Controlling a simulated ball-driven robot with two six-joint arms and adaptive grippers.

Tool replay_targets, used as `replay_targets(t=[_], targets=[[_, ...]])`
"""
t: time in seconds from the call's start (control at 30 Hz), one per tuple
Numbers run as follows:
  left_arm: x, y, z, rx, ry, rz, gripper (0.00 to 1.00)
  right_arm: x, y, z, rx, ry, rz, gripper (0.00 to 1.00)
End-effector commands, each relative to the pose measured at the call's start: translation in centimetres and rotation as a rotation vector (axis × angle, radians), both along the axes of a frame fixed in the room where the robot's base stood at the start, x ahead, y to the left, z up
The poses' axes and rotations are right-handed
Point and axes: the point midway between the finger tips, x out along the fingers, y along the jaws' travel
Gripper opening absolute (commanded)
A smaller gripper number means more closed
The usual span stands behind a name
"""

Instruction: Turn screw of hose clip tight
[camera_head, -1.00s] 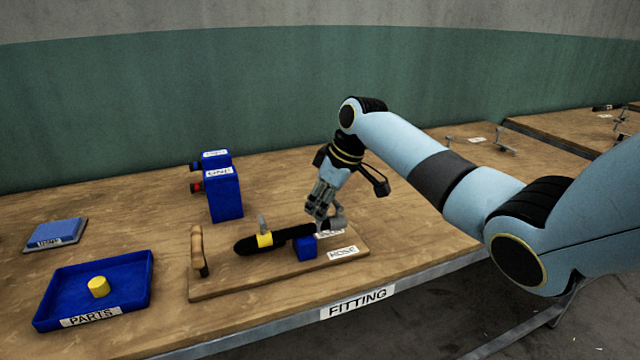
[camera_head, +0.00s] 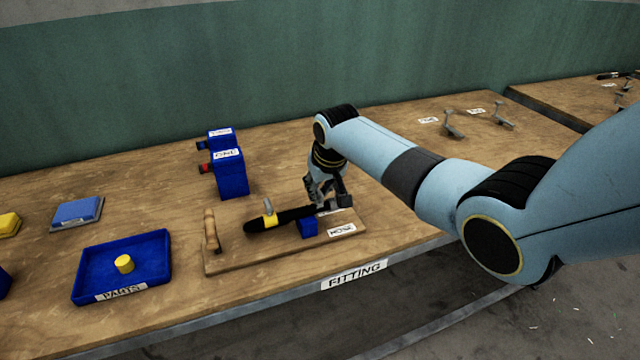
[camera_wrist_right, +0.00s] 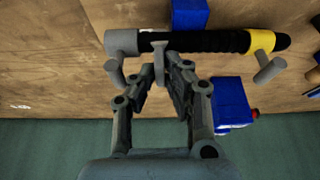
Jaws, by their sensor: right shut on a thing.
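The black hose (camera_head: 290,216) lies along a wooden board, and its ribbed length also shows in the right wrist view (camera_wrist_right: 205,41). A yellow band (camera_head: 271,220) with a grey peg (camera_head: 268,205) is at its left end in the head view. A grey pipe end (camera_wrist_right: 122,41) shows at the hose's other end in the wrist view. My right gripper (camera_head: 328,203) is at that end. Its fingers (camera_wrist_right: 160,72) are closed on a flat grey screw head (camera_wrist_right: 159,61) standing up from the hose. The clip's band is hard to make out. My left gripper is out of view.
A blue block (camera_head: 307,228) is against the hose. A blue parts tray (camera_head: 84,287) holding a yellow cylinder (camera_head: 124,264) is farther left. A blue box (camera_head: 231,179) stands behind the board.

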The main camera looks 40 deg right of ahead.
Motion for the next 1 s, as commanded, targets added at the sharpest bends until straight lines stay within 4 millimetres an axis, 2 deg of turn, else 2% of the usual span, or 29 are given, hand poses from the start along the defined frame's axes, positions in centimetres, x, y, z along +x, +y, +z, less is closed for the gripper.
replay_targets(t=[0.57, 0.6, 0.77, 1.0], targets=[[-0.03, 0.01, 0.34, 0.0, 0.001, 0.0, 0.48, 0.08, 0.02, 0.06, 0.001, -0.001, -0.039, 0.0], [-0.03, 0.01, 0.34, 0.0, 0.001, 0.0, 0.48, 0.08, 0.01, 0.06, 0.0, -0.001, -0.038, 0.11], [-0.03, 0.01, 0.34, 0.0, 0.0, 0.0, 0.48, 0.07, 0.01, 0.06, 0.0, -0.001, -0.038, 0.32], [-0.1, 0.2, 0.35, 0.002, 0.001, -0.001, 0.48, 0.03, 0.0, 0.03, 0.0, 0.0, -0.037, 0.33]])
